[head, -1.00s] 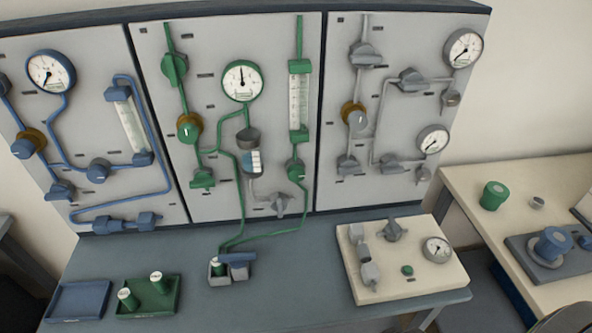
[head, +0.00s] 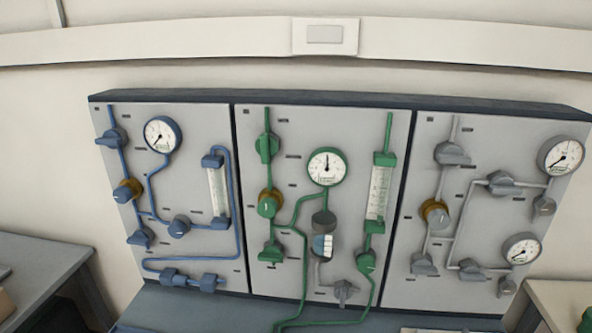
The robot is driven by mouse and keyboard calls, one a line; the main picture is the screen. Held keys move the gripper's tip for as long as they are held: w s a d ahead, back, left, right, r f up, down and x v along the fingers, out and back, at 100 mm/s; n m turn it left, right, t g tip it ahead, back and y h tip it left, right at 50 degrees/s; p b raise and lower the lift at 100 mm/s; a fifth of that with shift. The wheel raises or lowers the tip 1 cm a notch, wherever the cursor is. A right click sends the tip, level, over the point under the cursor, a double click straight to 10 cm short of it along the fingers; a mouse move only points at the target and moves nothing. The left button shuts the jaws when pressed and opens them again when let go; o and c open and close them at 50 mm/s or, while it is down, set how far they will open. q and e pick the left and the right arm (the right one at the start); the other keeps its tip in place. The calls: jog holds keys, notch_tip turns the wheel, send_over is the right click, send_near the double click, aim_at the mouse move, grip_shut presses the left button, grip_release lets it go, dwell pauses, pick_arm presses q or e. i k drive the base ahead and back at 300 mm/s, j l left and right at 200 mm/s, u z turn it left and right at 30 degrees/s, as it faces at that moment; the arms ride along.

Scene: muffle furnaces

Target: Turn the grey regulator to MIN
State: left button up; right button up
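The grey regulator (head: 438,218) is on the right-hand wall panel, in the grey pipework. It has a grey knob with a brass-coloured collar behind it. A grey valve (head: 452,153) sits above it on the same pipe, and another grey valve (head: 424,263) sits below it. The regulator's markings and the MIN position are too small to read. Neither of my grippers is in the head view.
A green panel (head: 400,271) stands in the middle and a blue panel (head: 110,205) at left, each with its own regulator, gauge and valves. Two grey gauges (head: 561,155) (head: 522,248) are at right. A grey bench top (head: 190,308) runs below.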

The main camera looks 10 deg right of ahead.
aim_at(438, 220)
jog(key=z, duration=1.25)
